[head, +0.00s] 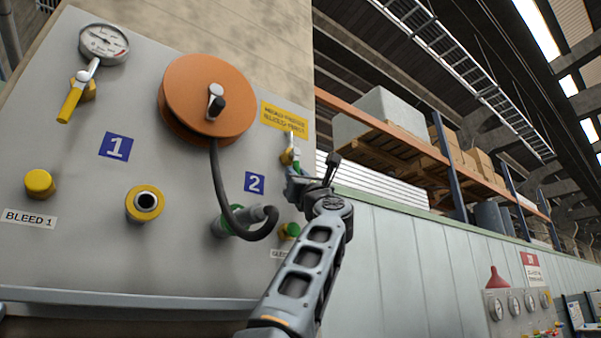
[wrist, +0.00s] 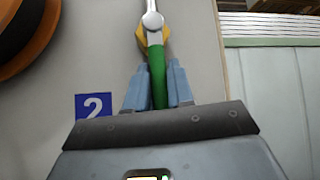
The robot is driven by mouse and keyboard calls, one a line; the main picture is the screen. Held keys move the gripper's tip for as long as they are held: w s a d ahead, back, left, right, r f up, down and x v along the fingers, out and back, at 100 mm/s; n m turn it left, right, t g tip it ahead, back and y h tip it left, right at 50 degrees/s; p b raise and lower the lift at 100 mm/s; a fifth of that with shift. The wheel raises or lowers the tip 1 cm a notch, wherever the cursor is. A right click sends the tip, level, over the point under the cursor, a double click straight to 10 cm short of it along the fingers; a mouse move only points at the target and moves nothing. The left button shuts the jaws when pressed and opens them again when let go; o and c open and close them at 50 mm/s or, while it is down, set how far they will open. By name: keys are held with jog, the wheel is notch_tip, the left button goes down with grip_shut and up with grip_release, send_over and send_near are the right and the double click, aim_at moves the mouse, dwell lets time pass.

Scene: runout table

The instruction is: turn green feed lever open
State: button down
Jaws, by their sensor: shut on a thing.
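The green feed lever (wrist: 157,76) hangs down from a brass valve (wrist: 142,38) under a silver pipe in the wrist view. Its handle runs nearly straight down, in line with the pipe. My gripper (wrist: 158,92) is shut on the lower part of this handle, one blue-grey finger on each side. In the head view my gripper (head: 297,180) is at the right edge of the grey panel, just below the brass valve (head: 287,157). The lever is mostly hidden there behind my gripper.
The grey panel (head: 85,200) also carries a gauge (head: 104,42), a yellow lever (head: 70,102), an orange hose reel (head: 205,98) and a yellow-ringed port (head: 144,203). Shelving stands behind on the right.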

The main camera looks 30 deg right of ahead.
jog(key=shift+a+m+h, duration=0.15)
jog(key=shift+m+h, duration=0.55)
jog(key=shift+m, duration=0.1)
jog(key=c, duration=1.1)
grip_release()
jog(key=b+v, duration=0.2)
jog(key=v, duration=0.5)
jog(key=shift+s+a+f, duration=0.1)
jog(key=shift+s+f, duration=0.2)
